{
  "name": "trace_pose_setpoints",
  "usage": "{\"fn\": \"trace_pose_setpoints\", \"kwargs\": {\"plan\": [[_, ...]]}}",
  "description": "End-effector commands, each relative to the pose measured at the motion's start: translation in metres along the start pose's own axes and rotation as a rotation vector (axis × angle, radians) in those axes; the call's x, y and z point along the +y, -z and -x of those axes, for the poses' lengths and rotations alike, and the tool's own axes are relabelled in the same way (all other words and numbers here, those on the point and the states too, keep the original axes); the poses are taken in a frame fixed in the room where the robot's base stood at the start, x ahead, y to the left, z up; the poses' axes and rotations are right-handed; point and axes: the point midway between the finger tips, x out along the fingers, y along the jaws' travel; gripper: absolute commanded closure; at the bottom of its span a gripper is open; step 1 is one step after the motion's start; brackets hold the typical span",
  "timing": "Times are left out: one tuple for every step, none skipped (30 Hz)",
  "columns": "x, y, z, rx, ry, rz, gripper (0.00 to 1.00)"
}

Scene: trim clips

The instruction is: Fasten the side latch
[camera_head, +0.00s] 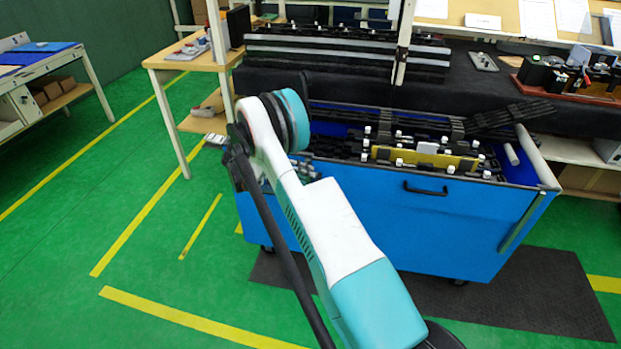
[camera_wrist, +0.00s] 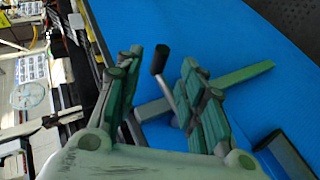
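The side latch shows in the wrist view as a thin grey lever with a black knob (camera_wrist: 160,59) on a blue panel (camera_wrist: 235,35). A grey-green bar (camera_wrist: 248,77) runs across the panel behind one finger. My gripper (camera_wrist: 160,68) is open, with its two green-and-grey fingers apart on either side of the lever. The knob sits in the gap between them, and I see no finger closed on it. The lever's lower end is partly hidden by the right finger. In the head view the blue cart (camera_head: 390,215) stands beyond my arm, and I cannot make out the latch there.
The cart holds black and yellow parts with several white knobs. A black-covered workbench (camera_head: 480,90) stands behind it. A wooden table (camera_head: 185,57) is at the left. A dark handle-like part (camera_wrist: 285,155) sits low right in the wrist view. Green floor left of the cart is clear.

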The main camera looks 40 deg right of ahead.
Motion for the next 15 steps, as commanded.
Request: {"fn": "trace_pose_setpoints", "kwargs": {"plan": [[0.0, 0.0, 0.013, 0.002, 0.0, 0.001, 0.64], [0.0, 0.0, 0.019, 0.002, 0.001, 0.001, 0.64], [0.0, 0.0, 0.027, 0.002, 0.001, 0.001, 0.64], [0.0, 0.0, 0.033, 0.002, 0.001, 0.002, 0.64], [0.0, 0.0, 0.039, 0.002, 0.001, 0.002, 0.64], [0.0, 0.0, 0.046, 0.002, 0.001, 0.002, 0.64], [0.0, 0.0, 0.051, 0.002, 0.001, 0.002, 0.64], [0.0, 0.0, 0.056, 0.002, 0.001, 0.001, 0.64], [0.0, 0.0, 0.062, 0.002, 0.0, 0.001, 0.64], [0.0, 0.0, 0.066, 0.002, 0.0, 0.001, 0.64], [0.0, 0.0, 0.069, 0.001, 0.0, 0.0, 0.64], [0.0, 0.0, 0.073, 0.001, 0.0, 0.0, 0.64], [0.0, 0.0, 0.075, 0.001, 0.0, 0.0, 0.64], [0.0, 0.0, 0.077, 0.0, 0.0, 0.0, 0.64], [0.0, 0.0, 0.079, 0.0, 0.0, 0.0, 0.64]]}}
